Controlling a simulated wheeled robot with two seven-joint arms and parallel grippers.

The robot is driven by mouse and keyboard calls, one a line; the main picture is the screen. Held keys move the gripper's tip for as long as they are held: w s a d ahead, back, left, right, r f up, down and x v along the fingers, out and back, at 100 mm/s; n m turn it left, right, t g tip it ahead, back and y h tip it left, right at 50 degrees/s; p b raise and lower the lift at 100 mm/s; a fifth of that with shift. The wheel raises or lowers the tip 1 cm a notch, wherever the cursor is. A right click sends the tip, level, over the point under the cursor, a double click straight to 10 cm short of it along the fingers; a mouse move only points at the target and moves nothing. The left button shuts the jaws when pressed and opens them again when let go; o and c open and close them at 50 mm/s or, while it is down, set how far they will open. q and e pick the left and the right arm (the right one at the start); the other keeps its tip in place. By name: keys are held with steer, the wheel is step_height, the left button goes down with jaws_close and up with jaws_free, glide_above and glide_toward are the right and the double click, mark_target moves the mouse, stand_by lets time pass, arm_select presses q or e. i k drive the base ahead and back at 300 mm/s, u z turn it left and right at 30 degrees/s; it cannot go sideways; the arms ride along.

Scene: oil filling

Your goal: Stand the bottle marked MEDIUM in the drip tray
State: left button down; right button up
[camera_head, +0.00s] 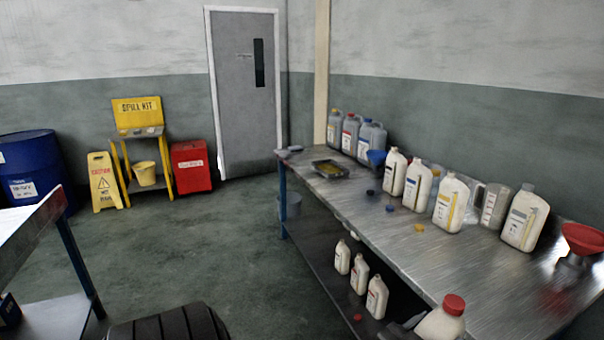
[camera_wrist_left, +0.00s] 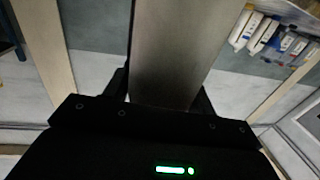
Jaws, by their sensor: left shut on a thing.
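A white bottle with a red cap (camera_head: 441,319) shows at the bottom right of the head view, cut off by the frame edge. Its label is out of sight. A dark part of my left gripper (camera_head: 402,329) is beside it. In the left wrist view my left gripper (camera_wrist_left: 163,100) is shut on a broad grey, shaded surface, which I take to be this bottle's side. The drip tray (camera_head: 345,171) sits at the far end of the metal workbench, with yellowish oil in it. No label is readable as MEDIUM at this size. My right gripper is not in view.
Several white bottles stand along the workbench (camera_head: 385,223), with a clear jug (camera_head: 494,206), loose caps and a red funnel (camera_head: 583,239). Grey canisters (camera_head: 350,133) and a blue funnel (camera_head: 376,157) are near the tray. Three small bottles stand on the lower shelf.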

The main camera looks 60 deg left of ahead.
mark_target(326, 166)
steer(key=u, duration=2.75)
steer(key=i, duration=4.4)
steer(key=z, duration=1.9)
